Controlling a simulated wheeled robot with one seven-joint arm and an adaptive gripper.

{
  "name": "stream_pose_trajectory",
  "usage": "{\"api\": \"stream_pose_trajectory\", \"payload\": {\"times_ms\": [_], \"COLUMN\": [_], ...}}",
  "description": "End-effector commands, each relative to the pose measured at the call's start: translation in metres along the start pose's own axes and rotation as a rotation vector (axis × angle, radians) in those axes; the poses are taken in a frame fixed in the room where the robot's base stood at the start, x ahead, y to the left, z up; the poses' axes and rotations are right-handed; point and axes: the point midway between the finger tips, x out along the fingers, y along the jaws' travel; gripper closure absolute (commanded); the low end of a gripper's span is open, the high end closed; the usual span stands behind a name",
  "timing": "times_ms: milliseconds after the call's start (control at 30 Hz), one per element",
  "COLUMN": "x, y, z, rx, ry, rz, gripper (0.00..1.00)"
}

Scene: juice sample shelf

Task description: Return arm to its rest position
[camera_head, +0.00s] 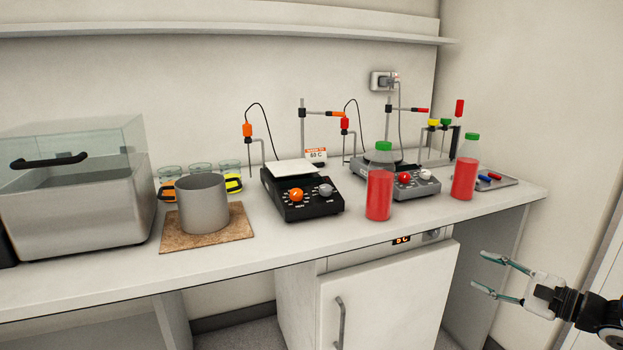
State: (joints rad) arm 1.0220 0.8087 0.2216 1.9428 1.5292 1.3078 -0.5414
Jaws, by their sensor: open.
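My gripper (486,274) is at the lower right, in front of the bench and below the level of its top. Its two teal fingers point left and are spread apart, with nothing between them. My arm enters from the right edge; most of it is out of view. A bottle of red juice with a green cap (379,190) stands upright near the bench's front edge. A second red bottle with a green cap (465,172) stands upright farther right. My gripper touches neither bottle.
The white bench (130,279) carries a steel bath (75,205), a metal pot (203,206) on a cork mat, a black hotplate (305,207) and a grey hotplate (423,186). A white cabinet (385,300) is under the bench, left of my gripper. The right wall is close by.

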Motion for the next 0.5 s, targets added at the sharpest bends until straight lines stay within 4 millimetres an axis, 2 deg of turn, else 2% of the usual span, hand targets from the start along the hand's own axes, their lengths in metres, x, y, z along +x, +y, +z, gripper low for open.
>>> {"api": "stream_pose_trajectory", "payload": {"times_ms": [167,300,500], "x": [0.023,0.037,0.032], "y": [0.003,0.017,0.049], "z": [0.065,0.136,0.232], "rx": [-0.08,-0.175,-0.329], "ry": [-0.093,-0.186,-0.289], "rz": [0.165,0.358,0.644], "gripper": [0.52,0.52,0.52]}}
